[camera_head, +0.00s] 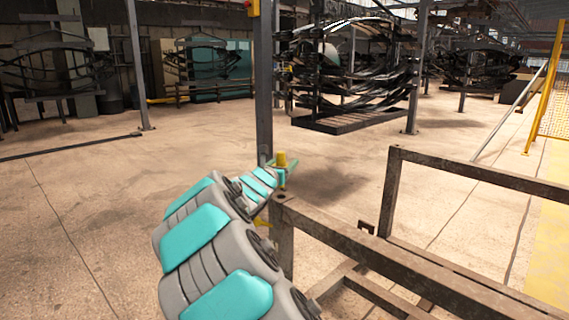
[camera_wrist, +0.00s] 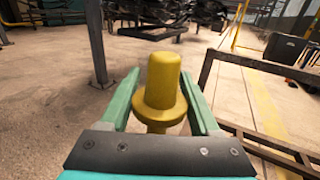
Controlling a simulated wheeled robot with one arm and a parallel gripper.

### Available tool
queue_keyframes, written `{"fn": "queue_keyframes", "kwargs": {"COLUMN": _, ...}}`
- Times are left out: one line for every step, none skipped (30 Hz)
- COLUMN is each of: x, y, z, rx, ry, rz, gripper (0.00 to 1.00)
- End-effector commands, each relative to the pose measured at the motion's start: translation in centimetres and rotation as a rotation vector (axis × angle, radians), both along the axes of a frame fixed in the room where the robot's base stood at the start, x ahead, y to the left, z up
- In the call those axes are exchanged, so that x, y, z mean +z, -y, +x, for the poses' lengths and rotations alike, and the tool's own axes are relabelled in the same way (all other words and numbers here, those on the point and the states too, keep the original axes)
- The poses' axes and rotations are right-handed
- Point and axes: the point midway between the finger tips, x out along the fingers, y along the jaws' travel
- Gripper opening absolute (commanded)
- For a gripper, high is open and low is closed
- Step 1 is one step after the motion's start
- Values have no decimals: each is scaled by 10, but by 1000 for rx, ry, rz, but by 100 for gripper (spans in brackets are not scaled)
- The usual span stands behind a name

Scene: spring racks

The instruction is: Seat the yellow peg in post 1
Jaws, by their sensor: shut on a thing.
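The yellow peg (camera_head: 281,159) is upright, with a rounded top and a wide collar that shows in the wrist view (camera_wrist: 161,80). My gripper (camera_head: 284,170) is shut on it, with one green finger on each side in the wrist view (camera_wrist: 161,92). In the head view the peg appears just above the top of the near corner post (camera_head: 284,240) of a rusty metal rack. Whether it is directly over that post or behind it I cannot tell. A second rack post (camera_head: 389,192) stands further right. No post numbers are readable, and the peg's lower end is hidden.
The rack's rails (camera_head: 470,176) run to the right of my arm. A tall grey column (camera_head: 264,90) rises behind my gripper. Shelves of black springs (camera_head: 355,75) stand at the back. The floor at the left (camera_head: 80,210) is clear.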

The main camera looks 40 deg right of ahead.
Motion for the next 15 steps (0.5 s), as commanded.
{"fn": "queue_keyframes", "kwargs": {"x": -7, "y": 0, "z": 0, "rx": 0, "ry": 1, "rz": -2, "gripper": 0}}
{"fn": "queue_keyframes", "kwargs": {"x": -10, "y": 0, "z": 0, "rx": 0, "ry": 2, "rz": -3, "gripper": 0}}
{"fn": "queue_keyframes", "kwargs": {"x": -13, "y": 0, "z": 0, "rx": 0, "ry": 2, "rz": -3, "gripper": 0}}
{"fn": "queue_keyframes", "kwargs": {"x": -15, "y": 0, "z": 0, "rx": 0, "ry": 1, "rz": -2, "gripper": 0}}
{"fn": "queue_keyframes", "kwargs": {"x": -16, "y": 0, "z": 0, "rx": 0, "ry": 1, "rz": -2, "gripper": 0}}
{"fn": "queue_keyframes", "kwargs": {"x": -18, "y": 0, "z": 0, "rx": 0, "ry": 2, "rz": -1, "gripper": 0}}
{"fn": "queue_keyframes", "kwargs": {"x": -19, "y": 0, "z": 0, "rx": 0, "ry": 2, "rz": -1, "gripper": 0}}
{"fn": "queue_keyframes", "kwargs": {"x": -20, "y": 0, "z": 0, "rx": 0, "ry": 2, "rz": -1, "gripper": 0}}
{"fn": "queue_keyframes", "kwargs": {"x": -21, "y": 0, "z": 0, "rx": 0, "ry": 2, "rz": -1, "gripper": 0}}
{"fn": "queue_keyframes", "kwargs": {"x": -21, "y": 0, "z": 0, "rx": -1, "ry": 2, "rz": -1, "gripper": 0}}
{"fn": "queue_keyframes", "kwargs": {"x": -21, "y": 0, "z": 0, "rx": -1, "ry": 3, "rz": -1, "gripper": 0}}
{"fn": "queue_keyframes", "kwargs": {"x": -21, "y": 0, "z": 0, "rx": -1, "ry": 3, "rz": -1, "gripper": 0}}
{"fn": "queue_keyframes", "kwargs": {"x": -21, "y": 0, "z": 0, "rx": -1, "ry": 3, "rz": -1, "gripper": 0}}
{"fn": "queue_keyframes", "kwargs": {"x": -21, "y": 0, "z": 0, "rx": -1, "ry": 3, "rz": -1, "gripper": 0}}
{"fn": "queue_keyframes", "kwargs": {"x": -21, "y": 0, "z": 0, "rx": -1, "ry": 3, "rz": -1, "gripper": 0}}
